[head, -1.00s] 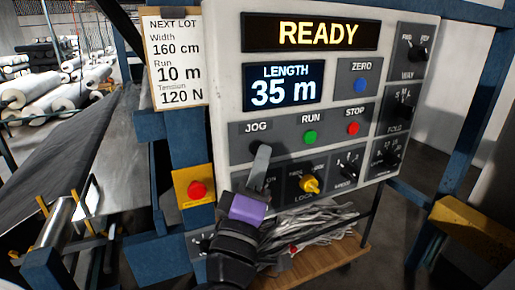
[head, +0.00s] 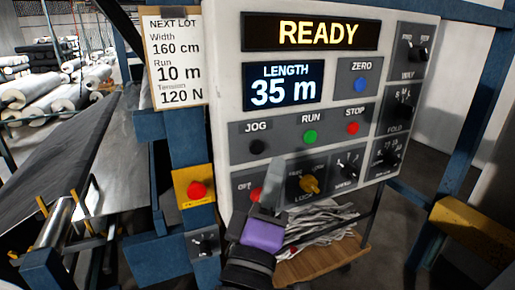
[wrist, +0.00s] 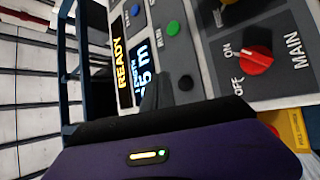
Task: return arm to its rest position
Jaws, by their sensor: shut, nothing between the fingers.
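My gripper (head: 273,166) is shut and empty. It points up in front of the lower part of the control panel (head: 224,60), below the black JOG button (head: 257,147). A gap between the fingertips and the button shows in the head view. The purple gripper body (head: 262,236) is low in the picture. In the wrist view my dark fingers (wrist: 152,88) stand before the tilted panel, whose red MAIN switch (wrist: 256,60) is at the right. The screens read READY (head: 318,35) and LENGTH 35 m (head: 283,86). My fingers partly hide the panel's bottom row.
A yellow box with a red stop button (head: 197,190) is on the blue post left of the panel. A shelf (head: 330,262) with grey scraps (head: 318,220) is below. A NEXT LOT card (head: 175,62) hangs at upper left. A roller table (head: 70,160) stands at left.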

